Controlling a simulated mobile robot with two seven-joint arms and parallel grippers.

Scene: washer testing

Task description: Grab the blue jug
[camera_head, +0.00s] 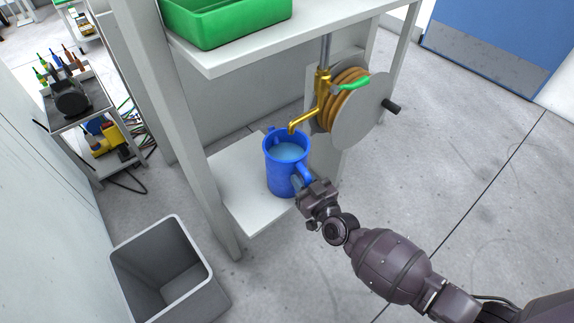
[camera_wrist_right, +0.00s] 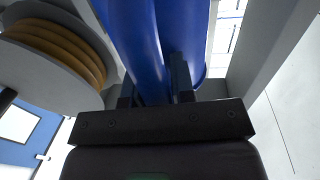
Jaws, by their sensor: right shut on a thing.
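The blue jug (camera_head: 280,173) stands upright on the low white shelf under a brass tap (camera_head: 322,98), with light-blue liquid visible inside. Its handle is on the right side, towards my arm. My right gripper (camera_head: 304,186) is at the handle and shut on it. In the right wrist view the blue jug (camera_wrist_right: 130,35) fills the upper middle, and the handle lies between the two dark fingers of the right gripper (camera_wrist_right: 155,88). The fingertips are partly hidden behind the handle. My left gripper is not in view.
A green bin (camera_head: 228,22) sits on the upper shelf. A grey open bin (camera_head: 165,270) stands on the floor at lower left. Floor on the right is clear.

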